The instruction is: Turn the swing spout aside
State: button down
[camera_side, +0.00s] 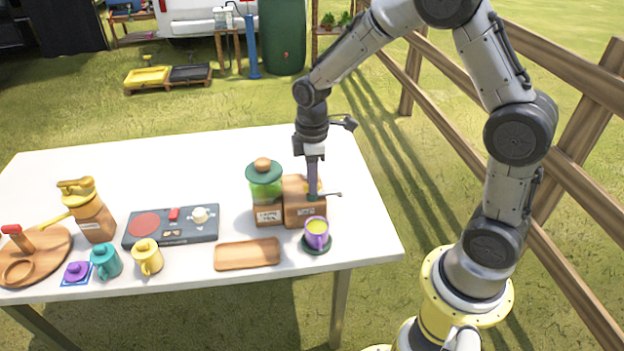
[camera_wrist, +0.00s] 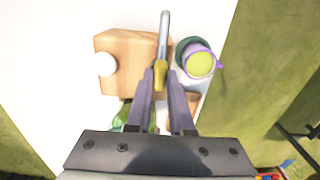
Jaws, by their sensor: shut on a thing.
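The swing spout (camera_side: 333,194) is a thin grey tube on the wooden dispenser box (camera_side: 304,214). In the wrist view the spout (camera_wrist: 165,35) has a yellow base piece and runs along the box's edge, beside the mug. My gripper (camera_side: 313,196) points down at the box top. In the wrist view its fingers (camera_wrist: 161,78) are closed around the spout's yellow base. The purple mug (camera_side: 316,234) with yellow contents stands on a dark green saucer (camera_side: 318,250) in front of the box. The mug (camera_wrist: 201,65) lies right of the spout in the wrist view, apart from it.
A wooden tray (camera_side: 247,253), a hotplate panel (camera_side: 171,226), yellow (camera_side: 147,257) and teal (camera_side: 106,262) mugs are further left. The table's right edge is close to the mug; the back is clear.

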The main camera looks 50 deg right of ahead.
jog(key=shift+r, duration=0.1)
jog(key=c, duration=0.8)
grip_release()
notch_tip(320, 180, up, 14)
